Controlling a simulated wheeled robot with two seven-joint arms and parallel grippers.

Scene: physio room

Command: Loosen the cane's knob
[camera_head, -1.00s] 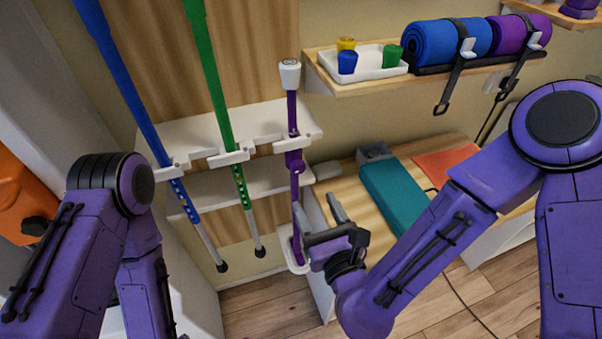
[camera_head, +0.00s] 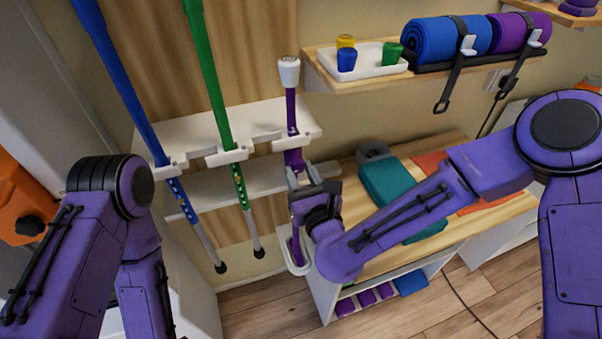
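The purple cane (camera_head: 291,112) stands upright in the white rack, with a white cap (camera_head: 289,72) on top. Its purple knob collar (camera_head: 293,158) shows partway down the shaft, just below the rack's upper shelf. My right gripper (camera_head: 303,174) is at the cane, right at the knob's lower side. Its two grey fingers are apart and point up and away. The gripper hides the shaft just below the knob, and I cannot tell whether the fingers touch it. My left arm hangs at the left; its gripper is out of view.
A blue crutch (camera_head: 125,85) and a green crutch (camera_head: 209,75) stand left of the cane in the rack (camera_head: 180,130). A wooden bench (camera_head: 440,232) with a teal block (camera_head: 385,185) is at the right. A wall shelf (camera_head: 345,87) holds a white tray and rolled mats.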

